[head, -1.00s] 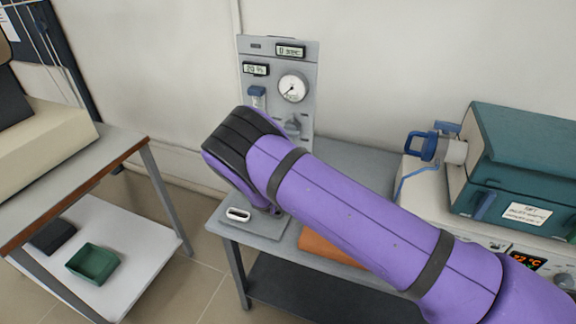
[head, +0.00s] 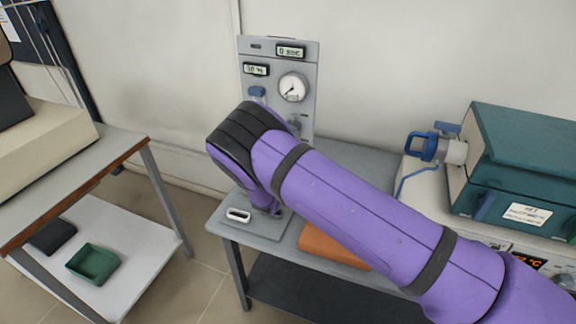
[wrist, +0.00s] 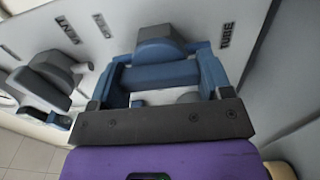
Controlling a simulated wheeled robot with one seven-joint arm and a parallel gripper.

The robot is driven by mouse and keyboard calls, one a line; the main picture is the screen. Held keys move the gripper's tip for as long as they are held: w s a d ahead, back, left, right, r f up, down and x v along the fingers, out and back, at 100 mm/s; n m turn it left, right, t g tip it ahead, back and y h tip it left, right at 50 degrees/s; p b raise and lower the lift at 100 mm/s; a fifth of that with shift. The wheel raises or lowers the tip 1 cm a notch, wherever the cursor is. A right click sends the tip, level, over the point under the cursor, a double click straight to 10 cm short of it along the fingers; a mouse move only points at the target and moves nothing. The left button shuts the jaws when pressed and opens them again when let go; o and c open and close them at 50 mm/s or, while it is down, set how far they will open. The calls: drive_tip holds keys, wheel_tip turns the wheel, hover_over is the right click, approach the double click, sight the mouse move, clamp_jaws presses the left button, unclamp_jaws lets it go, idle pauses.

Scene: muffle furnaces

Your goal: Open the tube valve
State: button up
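The gas panel (head: 310,68) stands upright on a table against the wall, with two displays and a round gauge. Firm contact with the knob cannot be made out. In the head view my arm hides the gripper and the lower panel.
Another grey knob (wrist: 55,66) is at the left of the wrist view. A teal furnace (head: 518,165) with a blue handle stands right. An orange-brown block (head: 333,246) lies under my arm. A green tray (head: 93,263) is on the left table's lower shelf.

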drive_tip(key=o, duration=0.4)
drive_tip(key=shift+o, duration=0.2)
drive_tip(key=shift+s, duration=0.1)
drive_tip(key=v, duration=1)
drive_tip(key=shift+s, duration=0.35)
drive_tip(key=shift+a, duration=0.2)
